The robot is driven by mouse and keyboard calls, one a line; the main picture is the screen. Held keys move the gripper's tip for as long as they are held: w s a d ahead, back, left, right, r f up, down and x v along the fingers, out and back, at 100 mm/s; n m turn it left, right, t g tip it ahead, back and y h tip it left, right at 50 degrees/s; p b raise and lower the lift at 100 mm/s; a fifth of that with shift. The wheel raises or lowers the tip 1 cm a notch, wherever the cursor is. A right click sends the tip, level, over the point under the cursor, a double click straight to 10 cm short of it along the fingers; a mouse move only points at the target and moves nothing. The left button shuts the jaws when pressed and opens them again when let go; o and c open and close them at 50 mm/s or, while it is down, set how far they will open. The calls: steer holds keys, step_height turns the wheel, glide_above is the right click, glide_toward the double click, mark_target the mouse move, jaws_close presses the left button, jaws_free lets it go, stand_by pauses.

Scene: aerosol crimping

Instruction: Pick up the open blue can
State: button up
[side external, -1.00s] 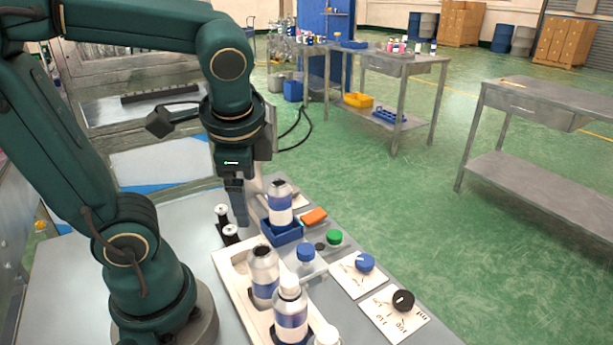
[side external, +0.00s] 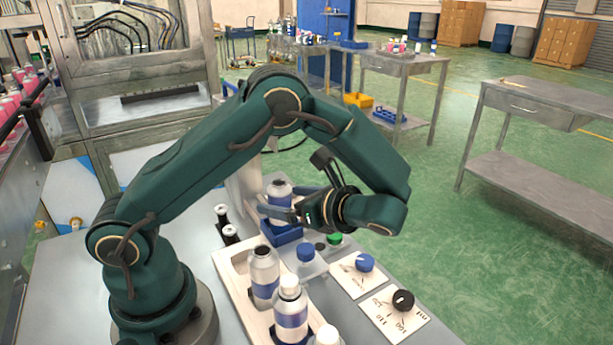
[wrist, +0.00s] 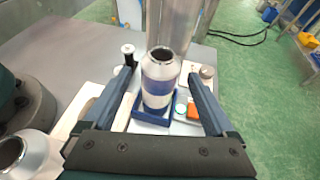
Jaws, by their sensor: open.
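An open can (side external: 279,187), white and silver with a blue band and a dark round opening, stands upright in a small blue holder (side external: 283,236). In the wrist view this can (wrist: 158,88) stands between my two fingers, and the blue holder (wrist: 150,120) shows around its base. My gripper (side external: 282,202) is nearly level and open, one finger on each side of the can. In the wrist view my gripper (wrist: 160,72) shows a gap on both sides of the can. A finger hides part of the can's lower body in the side view.
A second open can (side external: 264,272) and capped bottles (side external: 290,312) stand in a white tray (side external: 236,284) in front. Blue (side external: 305,252) and green (side external: 334,240) knobs are to the right. A clear column (wrist: 172,22) rises behind the can.

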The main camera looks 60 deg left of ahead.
steer(key=shift+x, duration=2.5)
steer(key=shift+f, duration=0.1)
jaws_close()
